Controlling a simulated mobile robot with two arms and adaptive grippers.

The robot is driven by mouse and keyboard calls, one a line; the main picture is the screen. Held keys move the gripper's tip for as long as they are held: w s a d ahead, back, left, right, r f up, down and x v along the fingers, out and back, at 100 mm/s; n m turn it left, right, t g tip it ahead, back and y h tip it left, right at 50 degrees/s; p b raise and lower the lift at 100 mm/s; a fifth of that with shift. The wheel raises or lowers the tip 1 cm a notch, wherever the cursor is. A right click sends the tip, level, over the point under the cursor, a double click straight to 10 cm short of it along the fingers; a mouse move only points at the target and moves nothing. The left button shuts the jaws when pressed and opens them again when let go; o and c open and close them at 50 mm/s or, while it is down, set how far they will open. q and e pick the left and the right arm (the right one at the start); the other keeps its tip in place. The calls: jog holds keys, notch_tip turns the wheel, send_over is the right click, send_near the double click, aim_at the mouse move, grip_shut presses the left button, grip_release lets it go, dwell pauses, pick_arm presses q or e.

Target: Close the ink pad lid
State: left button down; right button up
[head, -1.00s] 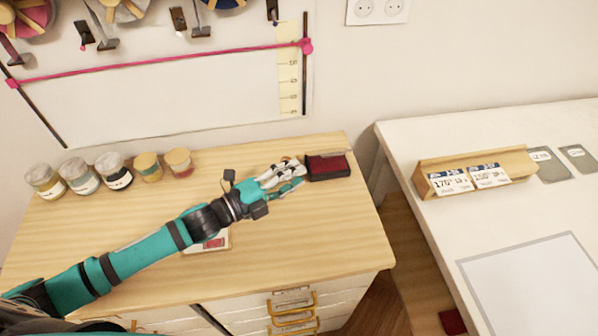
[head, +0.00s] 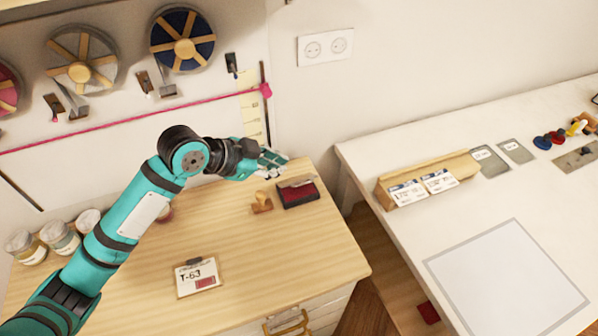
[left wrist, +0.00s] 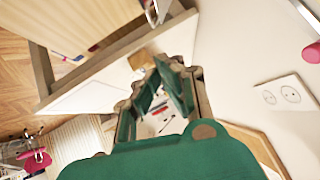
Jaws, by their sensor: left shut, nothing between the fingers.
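The ink pad (head: 299,195) lies at the far right of the wooden cabinet top in the head view. It is a dark case with a red surface showing. A greyish strip, seemingly the lid (head: 296,181), shows along its far edge; its exact angle is hard to tell. My left gripper (head: 273,163) is shut and empty, behind and slightly left of the pad, near the wall. It looks apart from the lid. In the left wrist view its green fingers (left wrist: 160,95) show, but the pad is not clear. My right gripper is not in view.
A wooden stamp (head: 262,202) stands just left of the pad. A T-63 card (head: 197,277) lies nearer the front. Several jars (head: 60,238) stand at the left, partly behind my arm. A white table (head: 400,240) stands right, across a gap.

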pick_arm(q)
jog(key=p, duration=0.4)
send_over(298, 181)
jog(key=s+d, duration=0.1)
jog(key=s, duration=0.4)
notch_tip(298, 181, down, 10)
jog(key=shift+w+d+f, duration=0.2)
jog(key=shift+f, duration=0.1)
